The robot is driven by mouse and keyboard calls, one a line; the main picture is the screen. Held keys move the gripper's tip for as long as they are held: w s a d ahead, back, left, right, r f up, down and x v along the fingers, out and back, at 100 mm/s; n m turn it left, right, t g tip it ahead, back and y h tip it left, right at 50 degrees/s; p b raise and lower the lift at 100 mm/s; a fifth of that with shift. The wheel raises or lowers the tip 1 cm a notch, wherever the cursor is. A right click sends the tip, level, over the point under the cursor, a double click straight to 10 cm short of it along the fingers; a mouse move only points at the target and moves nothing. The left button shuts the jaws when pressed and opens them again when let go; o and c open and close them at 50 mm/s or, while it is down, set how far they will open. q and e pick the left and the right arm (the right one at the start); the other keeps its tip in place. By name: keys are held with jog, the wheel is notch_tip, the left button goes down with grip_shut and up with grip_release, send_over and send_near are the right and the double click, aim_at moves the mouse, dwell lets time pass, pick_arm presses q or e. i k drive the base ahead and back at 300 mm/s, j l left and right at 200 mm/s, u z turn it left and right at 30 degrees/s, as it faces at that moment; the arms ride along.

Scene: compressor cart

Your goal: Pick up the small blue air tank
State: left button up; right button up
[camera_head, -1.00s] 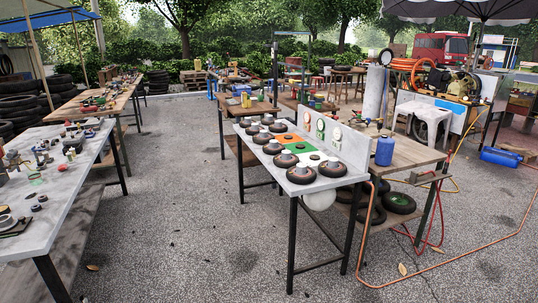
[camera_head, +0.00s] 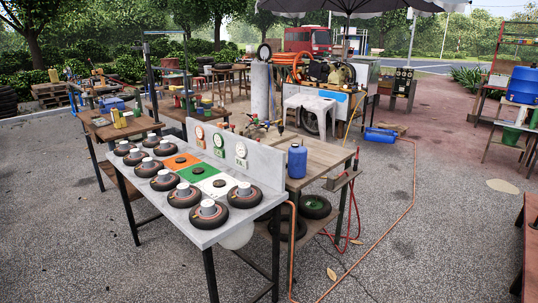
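A small blue tank (camera_head: 297,161), upright with a dark cap, stands on the wooden-topped table (camera_head: 330,153), just behind the grey panel of the wheel table. It looks like the small blue air tank. A larger blue barrel (camera_head: 522,85) stands on a rack at the far right. A blue container (camera_head: 381,135) lies on the ground behind the wooden table. Neither of my grippers shows in the view.
A grey table (camera_head: 215,232) with several small wheels and coloured squares stands in front of the wooden table. An orange hose (camera_head: 391,217) lies on the ground to the right. A red-brown bench edge (camera_head: 530,240) is at the right. Open pavement lies between.

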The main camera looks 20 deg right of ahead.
aim_at(298, 154)
jog(key=i+l+z, duration=0.15)
jog(key=i+z, duration=0.85)
jog(key=z, duration=0.15)
jog(key=i+l+u, duration=0.15)
jog(key=i+l, duration=0.15)
jog(key=i, duration=0.2)
jog(key=i+l+u, duration=0.1)
jog(key=i+l, duration=0.25)
jog(key=i, duration=0.1)
